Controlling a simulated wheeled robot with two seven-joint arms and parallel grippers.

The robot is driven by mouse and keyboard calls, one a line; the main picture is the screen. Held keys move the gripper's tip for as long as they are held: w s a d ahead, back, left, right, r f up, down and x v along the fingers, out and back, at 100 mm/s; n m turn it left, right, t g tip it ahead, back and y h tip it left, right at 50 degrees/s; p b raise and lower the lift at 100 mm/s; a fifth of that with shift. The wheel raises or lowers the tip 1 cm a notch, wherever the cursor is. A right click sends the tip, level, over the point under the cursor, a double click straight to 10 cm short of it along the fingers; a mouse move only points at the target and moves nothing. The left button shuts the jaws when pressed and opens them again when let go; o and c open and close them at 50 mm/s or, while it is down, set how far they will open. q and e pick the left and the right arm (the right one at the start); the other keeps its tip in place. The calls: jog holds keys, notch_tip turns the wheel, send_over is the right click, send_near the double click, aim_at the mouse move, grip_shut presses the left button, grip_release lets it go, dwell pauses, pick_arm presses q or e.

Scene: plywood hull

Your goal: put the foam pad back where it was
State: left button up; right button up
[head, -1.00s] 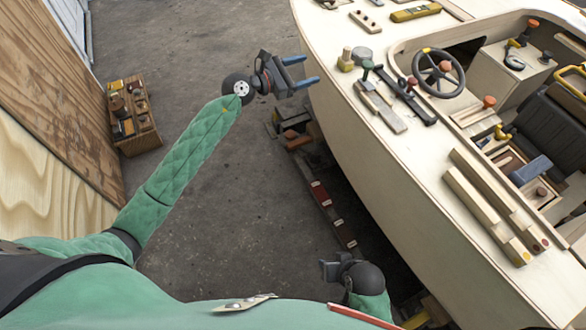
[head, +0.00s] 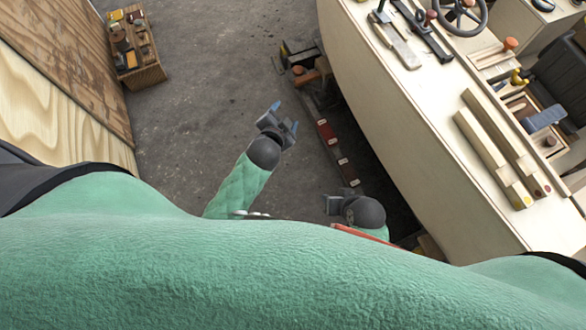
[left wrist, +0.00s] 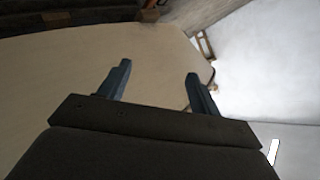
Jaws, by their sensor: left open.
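A blue-grey soft-looking block (head: 543,118), which may be the foam pad, lies among the fittings in the hull's open cockpit at the right. I cannot be sure that it is the pad. My left gripper (head: 284,116) is open and empty over the floor, left of the hull and apart from it. In the left wrist view its two blue fingers (left wrist: 158,70) stand apart with nothing between them, in front of a pale plywood surface (left wrist: 90,70). My right gripper (head: 334,203) is low beside the hull; its jaws are too small and dark to read.
The plywood hull (head: 395,125) fills the right side, with wooden bars and a steering wheel (head: 461,14) on top. Blocks and a red-marked beam (head: 335,150) lie along its foot. A wooden crate (head: 146,74) stands at far left by a plywood wall. The grey floor between is clear.

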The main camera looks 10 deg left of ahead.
pick_arm(q)
jog(key=s+d+f+n+g+h, duration=0.1)
jog(key=s+d+f+n+g, duration=0.2)
jog(key=s, duration=0.6)
jog(key=s+d+f+n+g+h, duration=0.2)
jog(key=s+d+f+n+g, duration=0.1)
jog(key=s, duration=0.7)
notch_tip(320, 180, down, 2)
jog(key=shift+d+g, duration=0.35)
jog(key=shift+g, duration=0.55)
jog(key=shift+s, duration=0.1)
pick_arm(e)
jog(key=shift+d, duration=0.1)
